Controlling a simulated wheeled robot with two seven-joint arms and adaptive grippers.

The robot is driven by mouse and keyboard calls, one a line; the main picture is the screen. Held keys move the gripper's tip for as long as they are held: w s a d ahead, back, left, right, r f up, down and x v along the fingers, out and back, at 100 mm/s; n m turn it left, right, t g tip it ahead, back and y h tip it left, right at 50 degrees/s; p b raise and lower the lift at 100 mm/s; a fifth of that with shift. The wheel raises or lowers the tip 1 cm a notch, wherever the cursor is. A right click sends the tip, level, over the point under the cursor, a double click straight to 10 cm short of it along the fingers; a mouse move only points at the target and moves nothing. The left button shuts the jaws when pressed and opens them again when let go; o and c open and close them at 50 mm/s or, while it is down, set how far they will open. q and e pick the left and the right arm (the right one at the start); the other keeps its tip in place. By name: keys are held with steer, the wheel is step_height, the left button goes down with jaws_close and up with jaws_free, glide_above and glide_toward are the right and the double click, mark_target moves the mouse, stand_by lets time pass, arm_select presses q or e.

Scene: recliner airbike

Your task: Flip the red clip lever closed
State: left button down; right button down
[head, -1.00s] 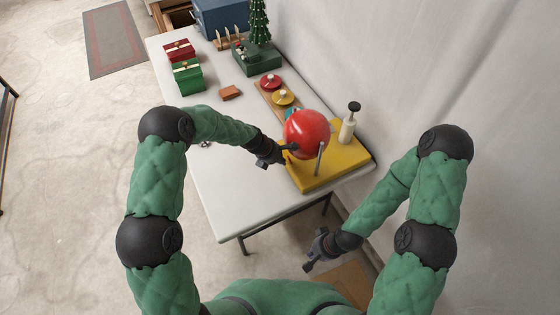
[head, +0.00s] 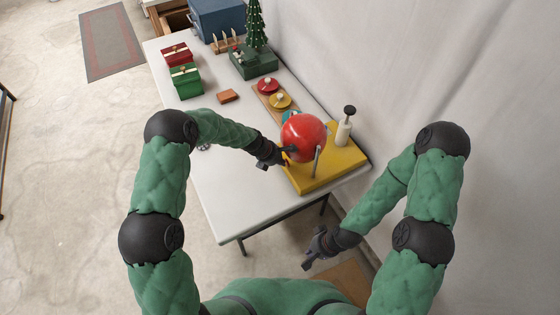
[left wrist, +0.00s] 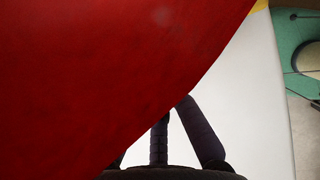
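A glossy red ball, or balloon, (head: 303,138) stands over a yellow base (head: 334,170) at the table's near right end. A thin grey post (head: 317,162) rises from the base in front of it. I cannot make out a red clip lever in either view. My left gripper (head: 286,156) is at the ball's left side, low, with its fingers apart. In the left wrist view the red surface (left wrist: 90,65) fills the upper left and covers part of the fingers (left wrist: 172,108). Contact is unclear. My right gripper (head: 312,250) hangs empty off the table's near edge, fingers apart.
A cream pump with a black knob (head: 344,128) stands on the base's far right. Behind are yellow (head: 280,101) and red (head: 267,86) discs, an orange-brown block (head: 228,97), gift boxes (head: 186,82) and a small tree (head: 255,30). The white tabletop's near left (head: 225,195) is clear.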

arm_select(q)
steer(key=d+p, duration=0.1)
steer(key=p, duration=0.1)
steer(key=w+p, duration=0.1)
steer(key=p, duration=0.1)
steer(key=shift+d+r, duration=0.4)
steer(key=shift+p, duration=0.3)
steer(key=shift+r+p, duration=0.85)
steer(key=shift+a, duration=0.15)
